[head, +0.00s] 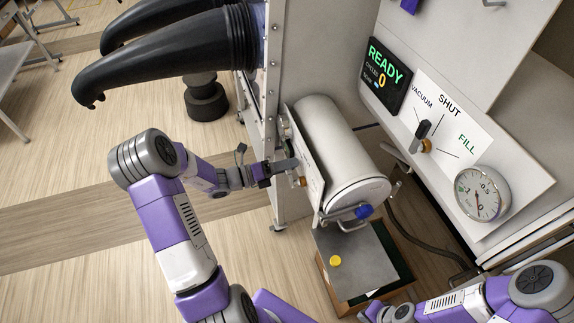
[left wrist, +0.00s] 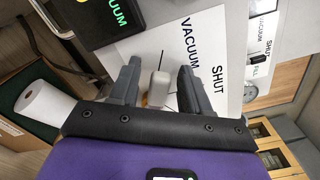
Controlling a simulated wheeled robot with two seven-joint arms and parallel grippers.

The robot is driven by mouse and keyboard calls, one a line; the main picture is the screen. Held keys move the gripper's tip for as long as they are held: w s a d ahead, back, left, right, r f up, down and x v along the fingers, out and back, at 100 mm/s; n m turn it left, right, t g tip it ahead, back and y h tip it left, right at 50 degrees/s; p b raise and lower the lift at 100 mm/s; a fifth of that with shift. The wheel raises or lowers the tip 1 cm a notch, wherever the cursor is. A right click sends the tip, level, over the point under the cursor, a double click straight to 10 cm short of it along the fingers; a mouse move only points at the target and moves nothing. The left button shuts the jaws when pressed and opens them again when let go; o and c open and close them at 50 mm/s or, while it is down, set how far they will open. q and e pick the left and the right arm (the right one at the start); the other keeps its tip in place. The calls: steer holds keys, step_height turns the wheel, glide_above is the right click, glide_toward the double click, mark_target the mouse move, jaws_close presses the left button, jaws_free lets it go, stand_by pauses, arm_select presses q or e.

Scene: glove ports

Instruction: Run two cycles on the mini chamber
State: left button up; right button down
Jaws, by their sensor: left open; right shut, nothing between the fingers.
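The mini chamber (head: 330,145) is a white horizontal cylinder with a blue-tipped handle (head: 363,211) at its near end. My left gripper (head: 286,165) is at the plate on the chamber's left side, close to an orange knob (head: 300,182). In the left wrist view my left gripper (left wrist: 160,85) is open, with a pale lever (left wrist: 158,88) between its fingers, not gripped. A label (left wrist: 205,50) behind reads VACUUM and SHUT. The display (head: 385,77) reads READY and 0.
A pressure gauge (head: 482,194) is on the wall panel. Black gloves (head: 165,60) stick out at upper left. A white roll (left wrist: 42,105) lies in a green-lined box.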

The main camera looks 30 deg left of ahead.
arm_select(q)
jaws_close()
